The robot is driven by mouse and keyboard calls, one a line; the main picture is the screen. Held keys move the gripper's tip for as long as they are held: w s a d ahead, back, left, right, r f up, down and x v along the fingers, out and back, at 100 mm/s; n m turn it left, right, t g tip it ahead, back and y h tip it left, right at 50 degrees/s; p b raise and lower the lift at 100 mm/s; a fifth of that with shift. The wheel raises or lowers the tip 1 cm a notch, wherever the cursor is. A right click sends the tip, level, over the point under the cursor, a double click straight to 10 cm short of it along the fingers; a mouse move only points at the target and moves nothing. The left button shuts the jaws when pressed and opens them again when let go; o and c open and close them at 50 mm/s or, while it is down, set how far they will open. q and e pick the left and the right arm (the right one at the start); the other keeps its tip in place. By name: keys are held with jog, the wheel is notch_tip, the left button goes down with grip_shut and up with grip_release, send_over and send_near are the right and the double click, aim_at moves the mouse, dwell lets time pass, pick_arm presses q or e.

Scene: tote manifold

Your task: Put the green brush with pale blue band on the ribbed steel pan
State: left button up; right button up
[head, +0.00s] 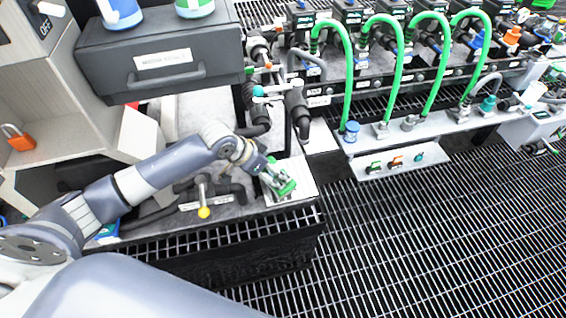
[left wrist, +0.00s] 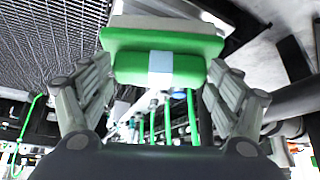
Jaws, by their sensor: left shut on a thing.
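The green brush (head: 284,187) is held in my left gripper (head: 272,177), over the front right corner of the grey bench. In the left wrist view, the brush (left wrist: 192,66) lies crosswise between the two fingers of the gripper (left wrist: 160,75). Its pale blue band (left wrist: 160,68) is centred between them, and a paler layer shows along its far side. A light grey square plate (head: 306,174) lies under and beside the brush at the bench corner; it may be the ribbed steel pan, but I cannot make out ribs. I cannot tell whether the brush touches it. My right gripper is not in view.
Black pipes and a valve with a yellow knob (head: 204,212) stand left of the plate. Black pipework with a teal handle (head: 258,91) rises behind it. A dark drawer box (head: 160,62) overhangs the back left. Green hoses (head: 399,60) arch at the back right. Open floor grating lies at right.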

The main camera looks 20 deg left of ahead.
pick_arm(q)
jog(key=shift+w+d+r, duration=0.1)
jog(key=shift+w+d, duration=0.35)
jog(key=shift+w, duration=0.15)
jog(key=shift+w+d+f, duration=0.25)
jog(key=shift+w+d, duration=0.15)
jog(key=shift+w, duration=0.2)
jog(key=shift+w+d+f, duration=0.2)
jog(key=shift+w+d, duration=0.15)
jog(key=shift+w, duration=0.2)
jog(key=shift+f, duration=0.15)
jog(key=shift+f, duration=0.2)
jog(key=o, duration=0.9)
jog(key=shift+c, duration=0.2)
jog(key=v, duration=1.2)
jog(key=shift+p, duration=0.45)
